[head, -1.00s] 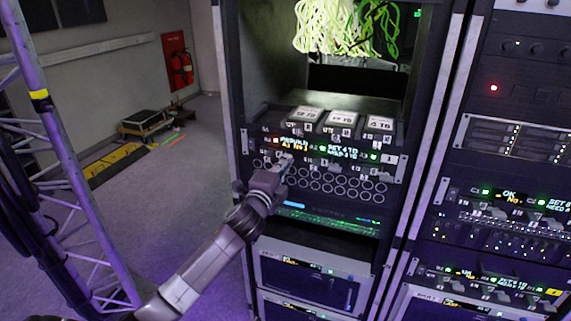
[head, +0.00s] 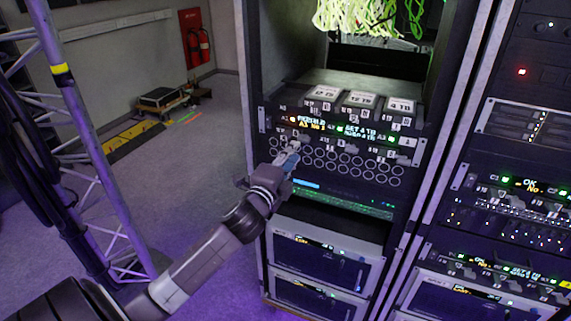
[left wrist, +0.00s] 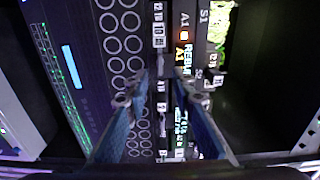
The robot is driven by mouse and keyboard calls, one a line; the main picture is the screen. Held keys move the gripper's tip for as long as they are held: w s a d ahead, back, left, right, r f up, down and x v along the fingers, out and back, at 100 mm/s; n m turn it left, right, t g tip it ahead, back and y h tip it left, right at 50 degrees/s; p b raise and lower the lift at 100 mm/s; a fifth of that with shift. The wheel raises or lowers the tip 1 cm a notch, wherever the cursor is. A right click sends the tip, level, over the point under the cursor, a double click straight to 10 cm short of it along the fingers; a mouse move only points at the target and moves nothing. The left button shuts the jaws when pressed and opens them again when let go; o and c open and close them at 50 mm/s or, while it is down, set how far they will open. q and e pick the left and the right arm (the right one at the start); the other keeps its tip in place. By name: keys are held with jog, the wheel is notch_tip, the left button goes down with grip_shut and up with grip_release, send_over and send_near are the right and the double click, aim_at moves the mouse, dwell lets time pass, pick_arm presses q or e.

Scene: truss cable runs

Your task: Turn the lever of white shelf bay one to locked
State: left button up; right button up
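The shelf unit (head: 340,131) sits in the rack, with a front strip of small labels, lights and green and amber text. Its left text seems to read "REBUILD A1 No 1". Three dark blocks with white labels (head: 361,98) stand on top. An amber light (left wrist: 184,36) beside an "A1" mark lies ahead. I cannot make out bay one's lever or its position.
Round ports (head: 345,162) fill the panel below the strip. Pale green cables (head: 368,17) hang above the shelf. A second rack (head: 500,200) stands close on the right. A metal truss (head: 85,130) with dark cables is at the left; open floor lies between it and the rack.

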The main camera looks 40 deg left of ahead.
pick_arm(q)
jog(key=shift+v, duration=2.5)
jog(key=shift+f, duration=0.1)
